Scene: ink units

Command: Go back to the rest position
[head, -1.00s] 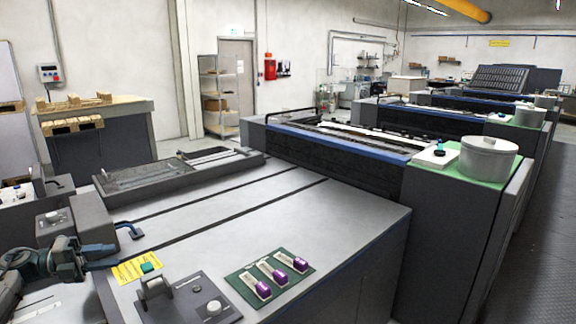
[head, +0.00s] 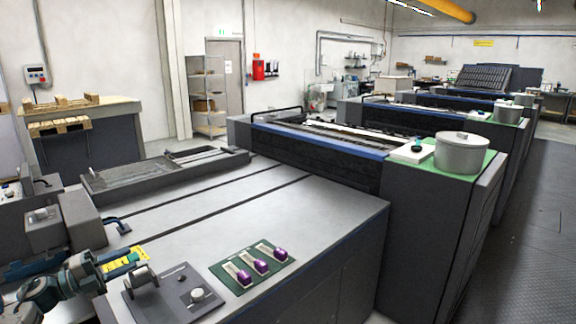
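My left gripper (head: 112,270) is at the lower left, over the machine's near left corner beside a yellow label (head: 142,253). Its fingers are small and overlap the label, so I cannot tell whether they are open or shut. I see nothing clearly held in it. My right gripper is out of view. Three pale ink units with purple ends lie on a green mat (head: 222,273) on the grey machine top: a left one (head: 241,275), a middle one (head: 259,266) and a right one (head: 277,253). The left gripper is apart from them.
A dark control panel (head: 170,298) with knobs lies between my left gripper and the mat. A lidded grey pot (head: 462,153) stands on a green-topped press unit. The grey machine top (head: 235,212) behind the mat is largely clear. Open floor (head: 530,250) lies at the right.

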